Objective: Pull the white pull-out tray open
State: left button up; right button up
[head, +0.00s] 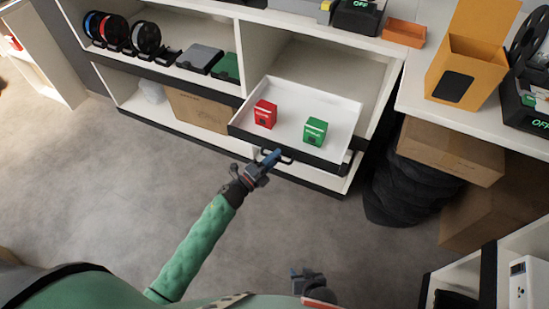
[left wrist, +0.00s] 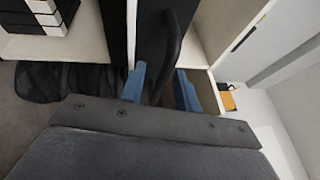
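The white pull-out tray (head: 285,112) stands partly out of the lower shelf unit in the head view, with a black front edge and a black handle (head: 285,158). A red box (head: 265,114) and a green box (head: 315,131) stand upright in it. My left gripper (head: 271,158) is at the handle's left part.
Grey floor (head: 150,175) is open in front of the shelf. Spools (head: 145,37) sit on the left shelf. A yellow-orange container (head: 465,70) stands on the right counter.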

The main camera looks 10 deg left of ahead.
pick_arm(q)
jog(key=v, duration=0.7)
jog(key=shift+s+b, duration=0.2)
jog(key=shift+b, duration=0.2)
pick_arm(e)
jog(key=shift+w+f, duration=0.15)
jog(key=shift+f, duration=0.2)
pick_arm(q)
jog(key=shift+a, duration=0.1)
pick_arm(e)
jog(key=shift+d+f, duration=0.1)
jog(key=shift+f, duration=0.05)
